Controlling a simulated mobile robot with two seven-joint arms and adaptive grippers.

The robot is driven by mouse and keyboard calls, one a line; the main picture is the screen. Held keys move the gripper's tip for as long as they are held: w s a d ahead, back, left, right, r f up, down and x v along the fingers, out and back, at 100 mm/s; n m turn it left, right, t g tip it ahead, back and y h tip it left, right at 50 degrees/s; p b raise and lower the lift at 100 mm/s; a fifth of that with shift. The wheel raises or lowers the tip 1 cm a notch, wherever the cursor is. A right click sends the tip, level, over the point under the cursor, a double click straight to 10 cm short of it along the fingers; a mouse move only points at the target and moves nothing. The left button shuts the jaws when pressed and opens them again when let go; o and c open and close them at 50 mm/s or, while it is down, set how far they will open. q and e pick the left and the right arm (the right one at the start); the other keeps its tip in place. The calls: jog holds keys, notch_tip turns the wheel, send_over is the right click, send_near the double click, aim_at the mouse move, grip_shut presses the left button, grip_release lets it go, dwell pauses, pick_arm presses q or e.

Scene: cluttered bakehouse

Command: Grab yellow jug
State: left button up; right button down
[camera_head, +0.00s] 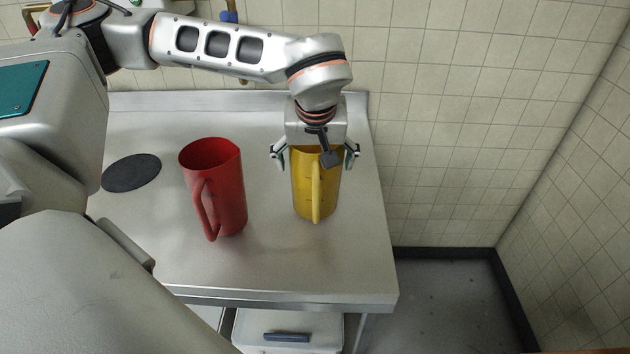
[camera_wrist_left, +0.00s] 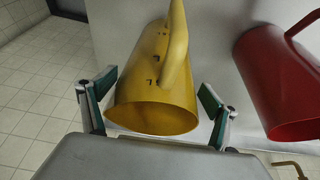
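The yellow jug (camera_head: 302,192) stands upright on the metal table, towards its right side, with its handle facing the head camera. My left gripper (camera_head: 315,156) is above it with fingers spread wide, one on each side of the jug's rim. In the left wrist view the yellow jug (camera_wrist_left: 150,85) lies between the two open fingers of the gripper (camera_wrist_left: 155,103), with visible gaps at both sides. The handle points up in that view. My right gripper is not seen in either view.
A red jug (camera_head: 226,185) stands left of the yellow one, also in the wrist view (camera_wrist_left: 275,85). A dark round mat (camera_head: 132,173) lies further left on the metal table (camera_head: 290,265). A tiled wall (camera_head: 450,130) rises behind and right. Table space in front is clear.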

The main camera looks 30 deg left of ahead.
pick_arm(q)
jog(key=c, duration=1.4)
jog(key=shift+r, duration=0.1)
